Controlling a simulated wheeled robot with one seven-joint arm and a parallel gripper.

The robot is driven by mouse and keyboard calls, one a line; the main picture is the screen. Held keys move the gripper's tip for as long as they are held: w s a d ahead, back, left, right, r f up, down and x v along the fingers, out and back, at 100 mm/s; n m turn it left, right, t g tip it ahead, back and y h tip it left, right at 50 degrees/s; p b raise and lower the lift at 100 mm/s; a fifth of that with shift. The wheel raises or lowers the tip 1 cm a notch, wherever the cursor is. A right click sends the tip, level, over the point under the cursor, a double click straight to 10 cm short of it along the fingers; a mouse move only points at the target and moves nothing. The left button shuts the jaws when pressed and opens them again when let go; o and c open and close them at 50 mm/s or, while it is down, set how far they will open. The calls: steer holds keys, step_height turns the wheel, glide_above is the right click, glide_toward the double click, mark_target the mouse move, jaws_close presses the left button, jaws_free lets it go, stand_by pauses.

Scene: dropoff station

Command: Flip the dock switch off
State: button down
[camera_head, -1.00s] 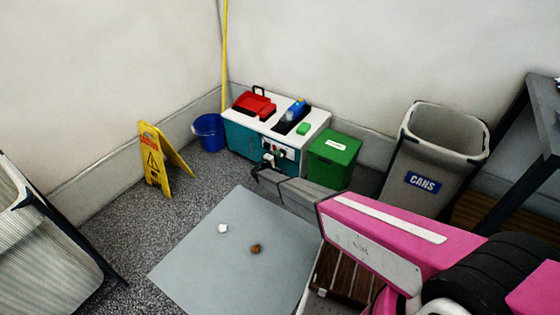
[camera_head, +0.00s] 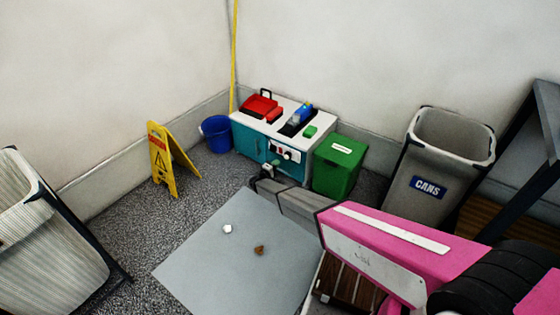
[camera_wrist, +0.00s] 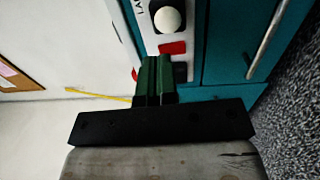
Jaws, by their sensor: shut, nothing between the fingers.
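A teal cabinet (camera_head: 248,144) with a white top stands by the back wall. Its front carries a white control panel (camera_head: 297,156) with red and dark parts. In the wrist view the panel (camera_wrist: 144,30) shows a round white knob (camera_wrist: 168,19) on a black plate, a red piece (camera_wrist: 172,48) and a dark part (camera_wrist: 181,71). I cannot tell which of these is the dock switch. My gripper (camera_head: 257,181) is low in front of the cabinet. In the wrist view its green fingers (camera_wrist: 155,72) are shut and empty, overlapping the panel's lower end; contact is unclear.
A green bin (camera_head: 337,170) stands right of the cabinet, and a blue bucket (camera_head: 216,137) left of it. A yellow floor sign (camera_head: 163,165) and a cans bin (camera_head: 435,190) stand farther out. A grey floor mat (camera_head: 210,270) holds two small scraps.

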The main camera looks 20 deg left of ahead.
mark_target(281, 150)
steer(key=v, duration=0.7)
steer(key=shift+s, duration=0.3)
steer(key=shift+w+f, duration=0.1)
steer(key=shift+f, duration=0.1)
steer(key=shift+t, duration=0.3)
steer(key=w+a, duration=0.1)
steer(key=a, duration=0.1)
steer(key=w+a, duration=0.1)
steer(key=shift+w+a+f, duration=0.1)
steer(key=shift+a+f, duration=0.1)
steer(key=shift+a, duration=0.2)
steer(key=x, duration=1.2)
steer(key=shift+w+a, duration=0.15)
steer(key=shift+w, duration=0.05)
steer(key=shift+x, duration=0.8)
